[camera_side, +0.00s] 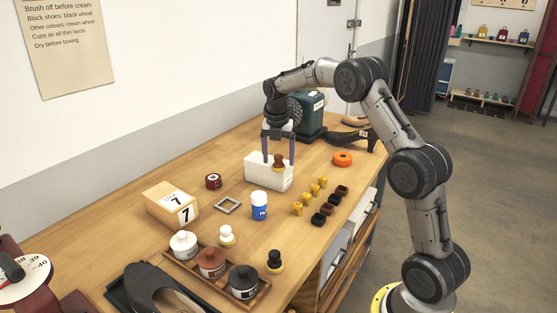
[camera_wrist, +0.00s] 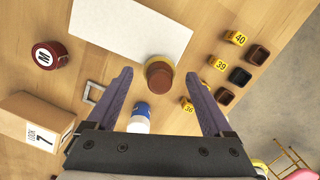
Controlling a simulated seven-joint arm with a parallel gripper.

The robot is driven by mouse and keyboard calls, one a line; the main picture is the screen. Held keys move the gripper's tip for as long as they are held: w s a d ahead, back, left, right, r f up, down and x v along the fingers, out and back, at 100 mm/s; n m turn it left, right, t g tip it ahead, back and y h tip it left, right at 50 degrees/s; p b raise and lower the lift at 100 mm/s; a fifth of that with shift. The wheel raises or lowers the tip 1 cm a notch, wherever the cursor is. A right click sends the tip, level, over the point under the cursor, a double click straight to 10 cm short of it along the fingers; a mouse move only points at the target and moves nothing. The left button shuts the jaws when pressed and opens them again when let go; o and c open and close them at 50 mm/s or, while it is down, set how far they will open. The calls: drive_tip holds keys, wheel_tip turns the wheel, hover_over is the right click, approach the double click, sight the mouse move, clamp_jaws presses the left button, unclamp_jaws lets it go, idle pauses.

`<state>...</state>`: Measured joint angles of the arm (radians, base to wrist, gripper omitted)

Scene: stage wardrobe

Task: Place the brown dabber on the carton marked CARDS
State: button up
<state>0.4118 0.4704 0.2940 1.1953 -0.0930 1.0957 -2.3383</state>
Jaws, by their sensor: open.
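The brown dabber (camera_side: 278,160), with a brown knob and a cream base, appears upright at the edge of the white carton (camera_side: 262,175). Its base overlaps the carton's top edge in both views; I cannot tell whether it rests fully on it. No CARDS marking is readable on this carton. My gripper (camera_side: 278,150) is open above the carton, with one finger on each side of the dabber. In the wrist view the dabber (camera_wrist: 159,73) lies between the spread fingertips (camera_wrist: 158,78), with gaps on both sides, below the white carton's top (camera_wrist: 130,28).
A wooden carton marked 7 (camera_side: 172,203), a dark red tin (camera_side: 213,181), a grey square frame (camera_side: 228,204) and a blue-and-white bottle (camera_side: 260,205) stand nearby. Several small numbered yellow blocks (camera_side: 310,196) lie right. A tray of jars (camera_side: 212,265) is in front. A green box (camera_side: 310,115) stands behind.

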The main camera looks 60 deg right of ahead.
sight(278, 166)
wheel_tip(278, 166, up, 11)
drive_tip(key=a, duration=0.1)
drive_tip(key=s+a+r+m+t, duration=0.1)
drive_tip(key=s+a+r+m, duration=0.45)
drive_tip(key=a, duration=0.25)
drive_tip(key=s+a+r+m+t, duration=0.1)
drive_tip(key=s+a+m+t, duration=0.1)
drive_tip(key=s+a+m, duration=0.65)
drive_tip(key=s+a+f+m+t, duration=0.1)
drive_tip(key=s+f+m, duration=0.3)
drive_tip(key=s, duration=0.4)
drive_tip(key=s+a+f+m+t+y, duration=0.1)
drive_tip(key=s+a+f+m, duration=0.3)
drive_tip(key=s, duration=0.5)
drive_tip(key=shift+s+a+m, duration=0.2)
drive_tip(key=shift+s+m, duration=0.1)
drive_tip(key=shift+r, duration=0.1)
drive_tip(key=shift+o, duration=0.5)
